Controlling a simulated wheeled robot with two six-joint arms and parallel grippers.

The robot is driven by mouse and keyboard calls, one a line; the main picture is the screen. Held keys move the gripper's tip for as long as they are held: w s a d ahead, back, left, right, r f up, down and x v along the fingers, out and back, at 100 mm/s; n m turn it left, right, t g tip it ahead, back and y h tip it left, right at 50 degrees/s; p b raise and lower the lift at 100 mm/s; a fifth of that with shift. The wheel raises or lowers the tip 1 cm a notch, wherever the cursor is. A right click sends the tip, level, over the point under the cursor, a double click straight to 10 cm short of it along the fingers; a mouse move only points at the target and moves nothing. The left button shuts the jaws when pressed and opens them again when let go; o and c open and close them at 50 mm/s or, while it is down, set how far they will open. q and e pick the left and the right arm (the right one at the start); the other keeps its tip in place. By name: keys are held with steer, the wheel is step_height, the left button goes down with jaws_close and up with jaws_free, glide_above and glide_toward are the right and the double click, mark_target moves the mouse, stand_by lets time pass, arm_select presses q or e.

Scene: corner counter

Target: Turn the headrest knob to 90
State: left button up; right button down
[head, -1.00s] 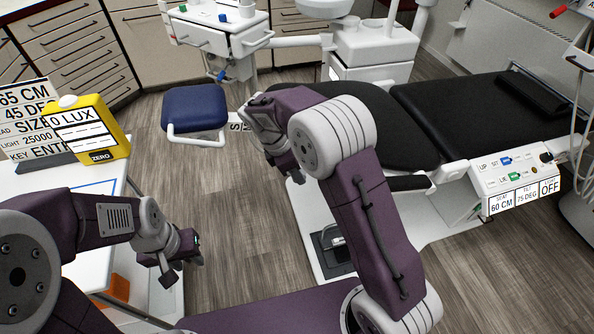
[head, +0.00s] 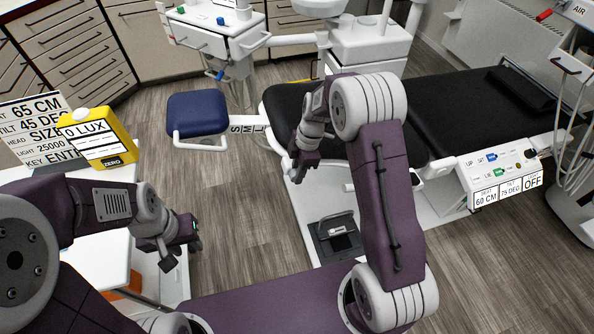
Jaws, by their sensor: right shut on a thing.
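My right gripper (head: 297,173) is beside the near edge of the black dental chair (head: 424,116), at its left end. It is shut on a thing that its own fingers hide. I cannot make out a headrest knob at the gripper. The panel (head: 502,172) on the chair's side has a dark knob (head: 531,153) at its right end, with labels reading 60 CM, 75 DEG and OFF. My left gripper (head: 182,254) hangs low beside the white table, its fingers apart and empty.
A blue stool (head: 197,114) stands left of the chair, with an S M L strip (head: 247,127) between them. Wood floor lies open in the middle.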

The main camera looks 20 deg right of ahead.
stand_by(0.5)
steer(key=c, duration=1.2)
jaws_free()
